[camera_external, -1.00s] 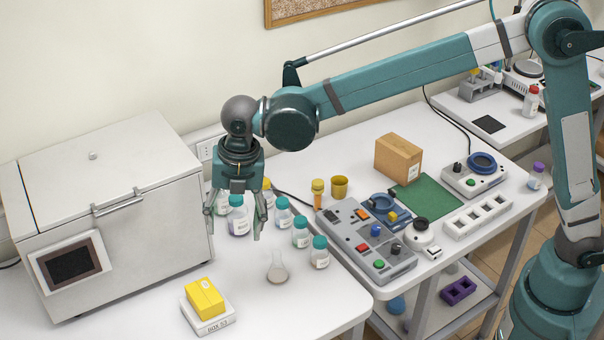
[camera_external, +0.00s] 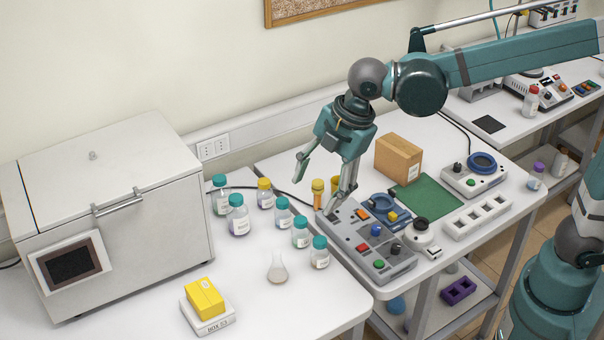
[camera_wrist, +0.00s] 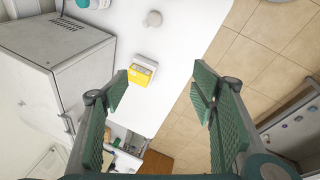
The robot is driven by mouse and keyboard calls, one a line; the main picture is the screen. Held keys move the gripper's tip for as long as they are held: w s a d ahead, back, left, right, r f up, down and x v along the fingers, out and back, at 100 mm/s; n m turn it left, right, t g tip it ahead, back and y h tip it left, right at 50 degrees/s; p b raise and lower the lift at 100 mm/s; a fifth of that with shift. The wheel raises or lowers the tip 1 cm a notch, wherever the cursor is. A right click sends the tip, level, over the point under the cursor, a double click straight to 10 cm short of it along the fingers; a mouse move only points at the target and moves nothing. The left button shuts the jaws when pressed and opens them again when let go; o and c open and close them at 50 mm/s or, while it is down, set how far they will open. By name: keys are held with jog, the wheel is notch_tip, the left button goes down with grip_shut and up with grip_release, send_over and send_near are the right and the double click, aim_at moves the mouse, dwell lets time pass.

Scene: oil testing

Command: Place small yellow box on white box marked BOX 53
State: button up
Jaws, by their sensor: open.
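The small yellow box (camera_external: 205,298) lies on top of the white box marked BOX 53 (camera_external: 214,326) on the white table, in front of the large white cabinet. In the wrist view the yellow box (camera_wrist: 140,76) and a strip of the white box (camera_wrist: 146,61) show between my fingers. My gripper (camera_external: 318,198) is open and empty. It hangs tilted over the table with the grey button panel, up and to the right of the boxes and well apart from them.
Several capped bottles (camera_external: 283,212) and a glass flask (camera_external: 277,268) stand between my gripper and the boxes. The grey button panel (camera_external: 350,240), a yellow-capped vial (camera_external: 318,190) and a cardboard box (camera_external: 398,157) are near my gripper. The large white cabinet (camera_external: 130,240) stands at left.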

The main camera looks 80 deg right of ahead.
jog(key=s+d+f+m+t, duration=0.1)
jog(key=s+m, duration=0.5)
jog(key=s, duration=0.7)
jog(key=s+d+f+m+t, duration=0.2)
jog(key=s+d+f+m, duration=0.2)
jog(key=s, duration=0.8)
jog(key=m, duration=0.2)
jog(key=shift+s+d+f+m, duration=0.2)
jog(key=shift+s+f+m, duration=0.1)
jog(key=shift+s+m, duration=0.1)
jog(key=shift+f, duration=0.15)
